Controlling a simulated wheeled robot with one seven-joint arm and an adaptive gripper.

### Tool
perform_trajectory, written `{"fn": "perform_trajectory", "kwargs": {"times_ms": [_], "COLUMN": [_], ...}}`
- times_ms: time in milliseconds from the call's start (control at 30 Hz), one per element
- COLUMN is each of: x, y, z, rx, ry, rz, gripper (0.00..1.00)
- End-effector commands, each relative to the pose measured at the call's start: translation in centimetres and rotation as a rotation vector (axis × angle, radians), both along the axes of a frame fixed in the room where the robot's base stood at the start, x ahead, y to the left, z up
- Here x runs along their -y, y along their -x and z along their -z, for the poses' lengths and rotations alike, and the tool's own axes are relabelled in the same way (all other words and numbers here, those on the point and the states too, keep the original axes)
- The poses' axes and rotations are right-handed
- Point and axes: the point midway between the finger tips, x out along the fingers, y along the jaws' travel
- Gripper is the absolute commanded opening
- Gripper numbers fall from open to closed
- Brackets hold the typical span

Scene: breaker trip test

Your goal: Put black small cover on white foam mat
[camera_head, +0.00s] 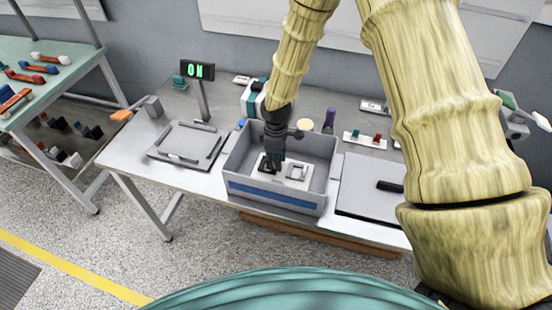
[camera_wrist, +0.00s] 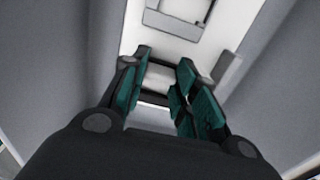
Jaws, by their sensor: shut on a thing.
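A white mat or panel (camera_head: 283,178), likely the white foam mat, lies on the floor of an open grey box (camera_head: 275,194). It also shows in the wrist view (camera_wrist: 210,45), with a grey rectangular frame on it. My gripper (camera_head: 272,163) points down inside the box, over the left part of the white mat. In the wrist view its teal-padded fingers (camera_wrist: 162,98) are closed around a dark piece, probably the black small cover, mostly hidden by the fingers. I cannot tell whether this piece touches the mat.
The box walls stand close around my gripper. A grey board (camera_head: 357,205) with a black bar (camera_head: 390,186) lies to the right. Small parts stand behind the box.

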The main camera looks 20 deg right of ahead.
Motion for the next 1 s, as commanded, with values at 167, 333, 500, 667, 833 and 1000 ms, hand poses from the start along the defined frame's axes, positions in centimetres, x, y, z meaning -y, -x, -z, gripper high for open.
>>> {"fn": "perform_trajectory", "kwargs": {"times_ms": [167, 333, 500, 667, 833, 1000], "x": [0.0, 0.0, 0.0, 0.0, 0.0, 0.0], "y": [0.0, 0.0, 0.0, 0.0, 0.0, -0.1], "z": [0.4, 0.3, 0.3, 0.0, -0.9, -2.8], "rx": [0.000, 0.000, 0.000, 0.001, 0.002, 0.004], "ry": [0.000, 0.000, 0.000, 0.000, -0.001, -0.001], "rz": [0.000, 0.000, 0.000, 0.000, 0.001, 0.001], "gripper": [0.06, 0.51, 0.51, 0.51, 0.51, 0.51]}}
